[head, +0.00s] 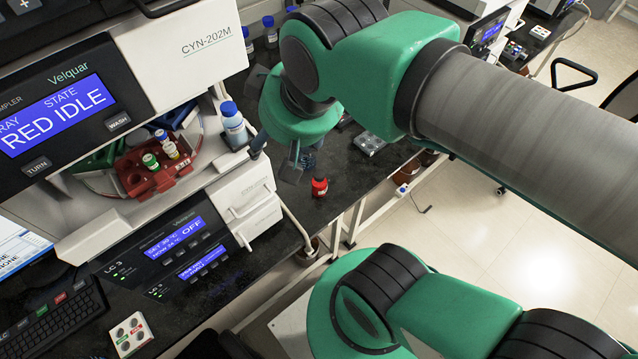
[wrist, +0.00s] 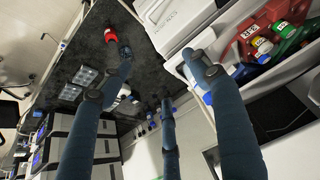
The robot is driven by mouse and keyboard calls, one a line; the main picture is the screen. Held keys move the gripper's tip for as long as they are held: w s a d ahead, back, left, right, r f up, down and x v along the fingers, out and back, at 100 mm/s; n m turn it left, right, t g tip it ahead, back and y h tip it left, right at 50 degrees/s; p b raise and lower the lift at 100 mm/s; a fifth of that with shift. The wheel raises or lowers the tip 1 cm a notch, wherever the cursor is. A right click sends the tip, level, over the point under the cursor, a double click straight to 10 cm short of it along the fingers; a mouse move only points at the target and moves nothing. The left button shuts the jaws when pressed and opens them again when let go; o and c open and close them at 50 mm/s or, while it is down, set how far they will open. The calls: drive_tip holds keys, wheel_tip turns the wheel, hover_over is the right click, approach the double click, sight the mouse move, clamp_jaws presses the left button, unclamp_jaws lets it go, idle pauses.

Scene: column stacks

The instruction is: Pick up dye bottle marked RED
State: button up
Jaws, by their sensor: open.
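My gripper (head: 276,162) is open and empty above the bench, just to the left of the bottle in the head view. In the wrist view the dark fingers of my gripper (wrist: 158,66) are spread wide, with one fingertip close beside the red bottle in the picture and nothing between them.
A white-and-blue bottle (head: 233,125) stands by the white CYN-202M machine (head: 196,52). A red rack (head: 158,172) holds capped vials. Grey trays (head: 369,143) lie behind the red bottle. A white unit (head: 247,200) bounds the bench on the left; the floor lies to the right.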

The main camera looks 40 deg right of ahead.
drive_tip(key=shift+o, duration=0.2)
drive_tip(key=m+g+p, duration=0.3)
drive_tip(key=m+g, duration=0.3)
drive_tip(key=m, duration=2.5)
hover_over(319, 174)
wheel_tip(319, 174, down, 30)
drive_tip(key=shift+w+a+f, duration=0.1)
drive_tip(key=shift+a, duration=0.05)
drive_tip(key=shift+f+m, duration=0.3)
drive_tip(key=shift+f, duration=0.15)
drive_tip(key=shift+f, duration=0.15)
drive_tip(key=shift+f+b, duration=0.95)
drive_tip(key=shift+f, duration=3.2)
